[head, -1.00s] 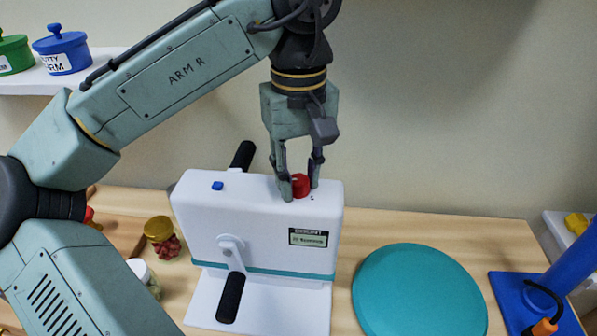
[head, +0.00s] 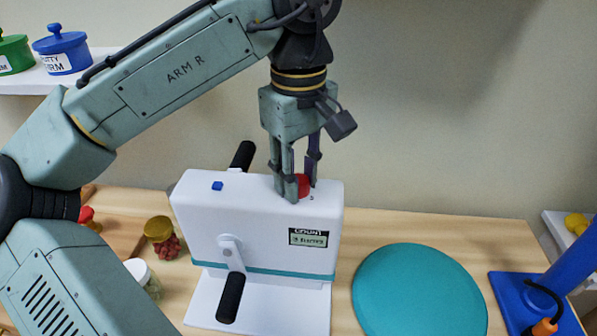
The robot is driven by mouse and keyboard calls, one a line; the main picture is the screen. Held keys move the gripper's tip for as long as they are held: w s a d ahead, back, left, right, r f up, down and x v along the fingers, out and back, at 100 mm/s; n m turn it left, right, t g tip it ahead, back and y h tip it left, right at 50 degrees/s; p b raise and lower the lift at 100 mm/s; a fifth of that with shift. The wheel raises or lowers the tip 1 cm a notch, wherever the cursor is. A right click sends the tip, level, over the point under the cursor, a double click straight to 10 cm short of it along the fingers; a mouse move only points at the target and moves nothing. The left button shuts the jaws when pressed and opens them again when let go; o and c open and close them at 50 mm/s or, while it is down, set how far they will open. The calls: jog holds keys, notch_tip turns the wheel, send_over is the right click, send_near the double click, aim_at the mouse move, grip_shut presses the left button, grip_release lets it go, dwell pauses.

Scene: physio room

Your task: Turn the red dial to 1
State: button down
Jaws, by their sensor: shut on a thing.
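The red dial (head: 304,184) is on the top face of a white box-shaped machine (head: 205,215), near its right end. My gripper (head: 296,184) points straight down from above, and its fingers are shut on the red dial. The near finger hides part of the dial. The marks around the dial are too small or hidden to read. The machine has a blue button (head: 217,186) on top at the left, a small display (head: 308,238) on its front, and black crank handles (head: 231,298) at front and back.
A teal disc (head: 420,292) lies on the wooden table right of the machine. A blue stand (head: 535,300) with an orange part is at the far right. Jars (head: 160,235) stand to the left. A shelf behind holds blue (head: 62,50) and green pots.

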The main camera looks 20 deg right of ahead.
jog(key=c, duration=1.3)
grip_release()
notch_tip(320, 180, up, 8)
jog(key=shift+f, duration=0.25)
